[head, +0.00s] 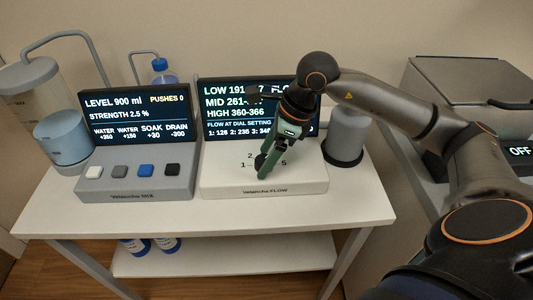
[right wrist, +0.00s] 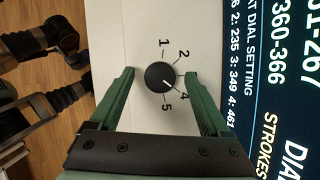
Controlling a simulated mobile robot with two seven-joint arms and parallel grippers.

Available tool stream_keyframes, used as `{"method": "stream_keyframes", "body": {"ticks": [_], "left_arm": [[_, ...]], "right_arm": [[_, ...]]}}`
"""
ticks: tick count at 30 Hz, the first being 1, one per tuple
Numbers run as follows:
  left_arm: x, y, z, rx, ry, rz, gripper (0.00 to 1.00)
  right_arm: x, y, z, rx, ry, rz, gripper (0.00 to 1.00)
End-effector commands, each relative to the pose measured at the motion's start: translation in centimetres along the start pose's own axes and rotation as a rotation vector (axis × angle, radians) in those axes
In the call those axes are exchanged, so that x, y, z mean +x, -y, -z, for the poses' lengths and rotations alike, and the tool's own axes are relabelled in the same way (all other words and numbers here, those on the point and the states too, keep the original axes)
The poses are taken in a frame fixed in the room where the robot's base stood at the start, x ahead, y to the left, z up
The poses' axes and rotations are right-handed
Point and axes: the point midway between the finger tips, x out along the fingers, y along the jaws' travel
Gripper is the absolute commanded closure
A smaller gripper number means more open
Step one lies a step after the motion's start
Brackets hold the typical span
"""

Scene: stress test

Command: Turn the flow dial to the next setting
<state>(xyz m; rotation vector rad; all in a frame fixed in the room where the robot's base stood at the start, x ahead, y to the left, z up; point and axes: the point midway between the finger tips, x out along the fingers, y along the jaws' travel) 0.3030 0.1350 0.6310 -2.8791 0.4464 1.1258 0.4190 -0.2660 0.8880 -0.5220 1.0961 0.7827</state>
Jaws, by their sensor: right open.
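The flow dial (right wrist: 157,77) is a round black knob on the white top of the flow unit (head: 225,183). In the right wrist view its white mark points toward the 4. The figures 1, 2, 4 and 5 show around it; the place between 2 and 4 is covered by a finger. My right gripper (right wrist: 160,75) is open, its green fingers on either side of the dial with gaps between. In the head view the right gripper (head: 263,167) points down over the dial and hides most of it. My left gripper is not seen in the head view.
The flow screen (head: 225,115) stands behind the dial, partly covered by my right arm. A grey mixing unit (head: 135,185) with several buttons and its own screen (head: 125,103) stands to the left. A grey canister (head: 345,145) stands to the right. The table front (head: 220,215) is clear.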

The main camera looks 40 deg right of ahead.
Motion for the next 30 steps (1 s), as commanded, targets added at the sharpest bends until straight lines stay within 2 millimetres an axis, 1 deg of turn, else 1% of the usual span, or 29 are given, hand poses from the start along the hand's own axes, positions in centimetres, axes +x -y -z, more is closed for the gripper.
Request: {"method": "stream_keyframes", "body": {"ticks": [5,12,15,18,21,24,30], "left_arm": [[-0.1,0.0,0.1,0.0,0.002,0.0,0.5],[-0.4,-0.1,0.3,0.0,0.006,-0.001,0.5],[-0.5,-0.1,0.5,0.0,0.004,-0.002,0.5],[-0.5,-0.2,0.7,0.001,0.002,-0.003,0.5],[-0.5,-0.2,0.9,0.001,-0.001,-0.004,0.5],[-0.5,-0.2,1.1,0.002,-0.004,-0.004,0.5],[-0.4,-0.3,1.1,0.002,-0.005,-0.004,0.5]], "right_arm": [[-2.3,0.1,-0.1,0.0,0.001,0.005,0.19],[-7.7,0.1,-0.1,0.0,0.003,0.007,0.19],[-9.6,0.1,-0.1,0.0,0.003,0.005,0.19],[-11.1,0.1,-0.1,0.0,0.003,0.005,0.19],[-12.0,0.0,-0.1,0.0,0.001,0.002,0.19],[-12.4,0.0,0.0,-0.001,0.001,0.002,0.19],[-12.4,0.0,0.0,-0.001,0.001,0.002,0.19]]}}
